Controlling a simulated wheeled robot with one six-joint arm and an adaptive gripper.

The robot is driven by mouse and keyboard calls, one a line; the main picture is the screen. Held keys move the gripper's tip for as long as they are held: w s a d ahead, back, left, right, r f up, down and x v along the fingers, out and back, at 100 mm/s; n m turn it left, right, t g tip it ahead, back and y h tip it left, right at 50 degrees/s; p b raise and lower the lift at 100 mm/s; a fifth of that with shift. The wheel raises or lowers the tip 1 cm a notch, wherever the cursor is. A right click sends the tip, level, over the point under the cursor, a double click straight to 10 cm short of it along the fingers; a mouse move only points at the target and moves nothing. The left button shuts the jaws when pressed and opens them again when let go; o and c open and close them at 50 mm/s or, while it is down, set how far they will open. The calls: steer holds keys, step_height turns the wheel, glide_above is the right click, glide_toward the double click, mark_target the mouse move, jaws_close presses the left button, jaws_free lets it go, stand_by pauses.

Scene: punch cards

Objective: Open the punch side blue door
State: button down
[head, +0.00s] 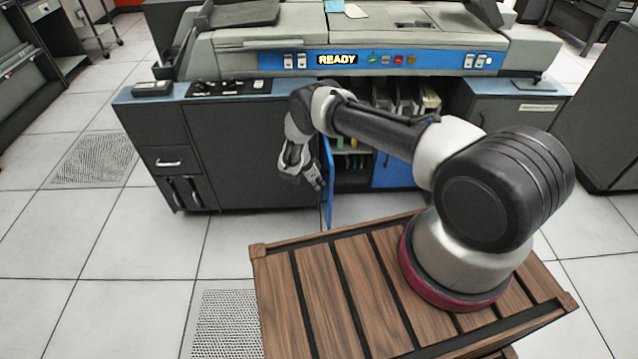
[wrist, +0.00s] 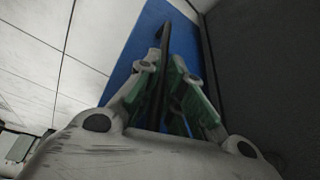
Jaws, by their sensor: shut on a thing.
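The blue door (head: 327,190) of the card punch cabinet stands swung outward, seen nearly edge-on in the head view. The cabinet interior (head: 350,172) shows beside it. My gripper (head: 308,181) is at the left side of this door. In the wrist view, the door's blue face (wrist: 135,47) lies beyond the fingers. My gripper (wrist: 174,68) is shut on a dark bar-like handle (wrist: 164,42) that runs between its fingers. The exact finger contact is hard to see in the head view.
Another blue panel (head: 394,171) is right of the opening. The dark cabinet front (head: 245,150) lies behind my gripper, with a drawer unit (head: 168,161) farther left. A lit READY panel (head: 338,59) is above. Tiled floor (head: 225,240) is clear in front of the cabinet.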

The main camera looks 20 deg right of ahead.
steer(key=shift+w+a+r, duration=0.15)
steer(key=shift+w+r, duration=0.1)
steer(key=shift+w, duration=0.25)
steer(key=c, duration=1.8)
jaws_free()
steer(key=shift+s+f, duration=0.1)
steer(key=v, duration=1.2)
